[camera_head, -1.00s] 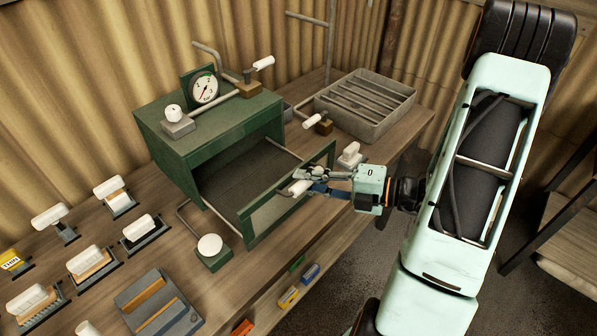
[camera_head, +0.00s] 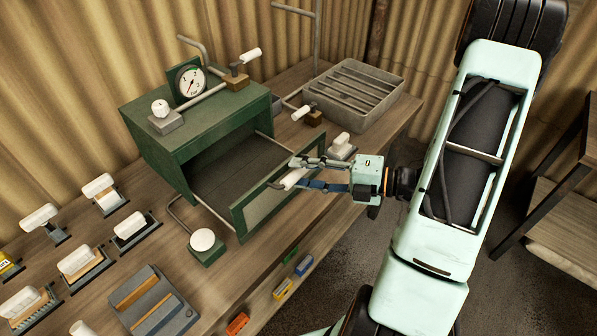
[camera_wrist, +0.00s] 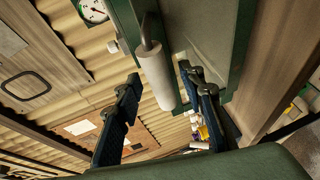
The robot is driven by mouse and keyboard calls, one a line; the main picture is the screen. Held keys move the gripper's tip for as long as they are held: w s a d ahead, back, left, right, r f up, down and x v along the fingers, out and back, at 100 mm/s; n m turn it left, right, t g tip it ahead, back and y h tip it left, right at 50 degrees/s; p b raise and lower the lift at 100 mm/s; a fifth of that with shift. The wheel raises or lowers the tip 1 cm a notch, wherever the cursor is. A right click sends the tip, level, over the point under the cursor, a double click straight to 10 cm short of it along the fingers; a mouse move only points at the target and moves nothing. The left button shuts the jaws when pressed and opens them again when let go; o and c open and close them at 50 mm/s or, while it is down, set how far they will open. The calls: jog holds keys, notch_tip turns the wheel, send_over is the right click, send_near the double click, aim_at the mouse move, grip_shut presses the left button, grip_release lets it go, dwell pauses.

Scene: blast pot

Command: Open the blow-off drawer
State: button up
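The blow-off drawer is pulled well out of the green cabinet (camera_head: 215,122); its green-framed front panel (camera_head: 262,210) stands clear of the box, with side rails showing on both sides. Its white bar handle (camera_head: 293,178) sticks out from the panel. My gripper (camera_head: 299,174) is at the handle with its fingers spread. In the wrist view the white handle (camera_wrist: 155,75) stands between the two dark fingers of my gripper (camera_wrist: 159,74), with visible gaps on both sides. The drawer's inside is partly hidden behind the front panel.
A gauge (camera_head: 191,84) and a white knob (camera_head: 160,107) sit on the cabinet. A round white knob on a green block (camera_head: 203,241) stands left of the drawer. A slotted grey tray (camera_head: 360,95) is behind, and brushes (camera_head: 80,262) lie left. Dark floor is open at the front right.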

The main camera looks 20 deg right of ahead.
jog(key=v, duration=1)
jog(key=shift+d, duration=0.3)
jog(key=shift+s, duration=0.15)
